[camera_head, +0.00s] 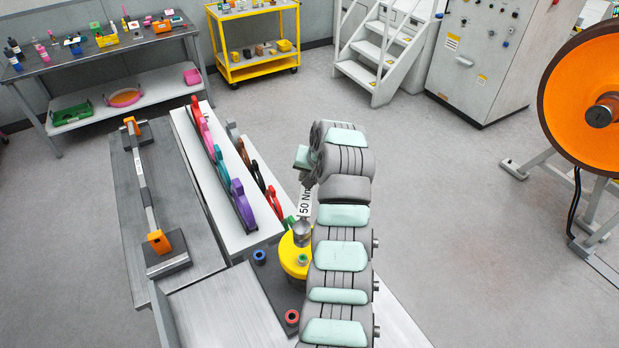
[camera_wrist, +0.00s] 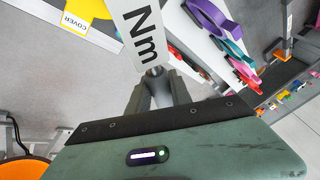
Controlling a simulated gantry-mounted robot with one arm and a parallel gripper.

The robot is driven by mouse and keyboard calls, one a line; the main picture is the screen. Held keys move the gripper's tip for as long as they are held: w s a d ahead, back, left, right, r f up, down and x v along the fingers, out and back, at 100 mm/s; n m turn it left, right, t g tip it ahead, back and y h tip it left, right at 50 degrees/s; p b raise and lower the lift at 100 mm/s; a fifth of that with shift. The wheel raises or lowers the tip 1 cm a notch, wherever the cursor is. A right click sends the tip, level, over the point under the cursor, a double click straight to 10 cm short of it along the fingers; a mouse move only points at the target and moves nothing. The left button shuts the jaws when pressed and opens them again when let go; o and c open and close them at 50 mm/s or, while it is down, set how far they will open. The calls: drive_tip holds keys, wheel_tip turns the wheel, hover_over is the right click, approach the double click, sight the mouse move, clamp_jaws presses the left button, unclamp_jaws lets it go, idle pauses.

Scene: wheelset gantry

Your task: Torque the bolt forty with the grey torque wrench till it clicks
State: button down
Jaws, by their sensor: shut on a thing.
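My gripper (camera_head: 308,181) is shut on the grey torque wrench (camera_head: 302,232), which hangs below it. A white label reading "50 Nm" shows on the wrench. In the wrist view my gripper's grey fingers (camera_wrist: 158,92) close below the label (camera_wrist: 140,35), which fills the top middle. The wrench's lower end is over or near a yellow round part (camera_head: 294,254); I cannot tell whether they touch. A green ring-marked piece (camera_head: 302,260) sits at that part, a blue one (camera_head: 260,257) to its left and a red one (camera_head: 291,317) in front. No number forty is readable.
A white rack (camera_head: 226,220) with several coloured tools stands left of my arm. A bench (camera_head: 127,205) with an axle on orange supports is further left.

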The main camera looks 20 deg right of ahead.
drive_tip(key=s+a+p, duration=0.2)
drive_tip(key=s+a, duration=0.1)
drive_tip(key=s, duration=0.6)
drive_tip(key=shift+s+a, duration=0.15)
drive_tip(key=shift+s, duration=0.05)
idle(0.6)
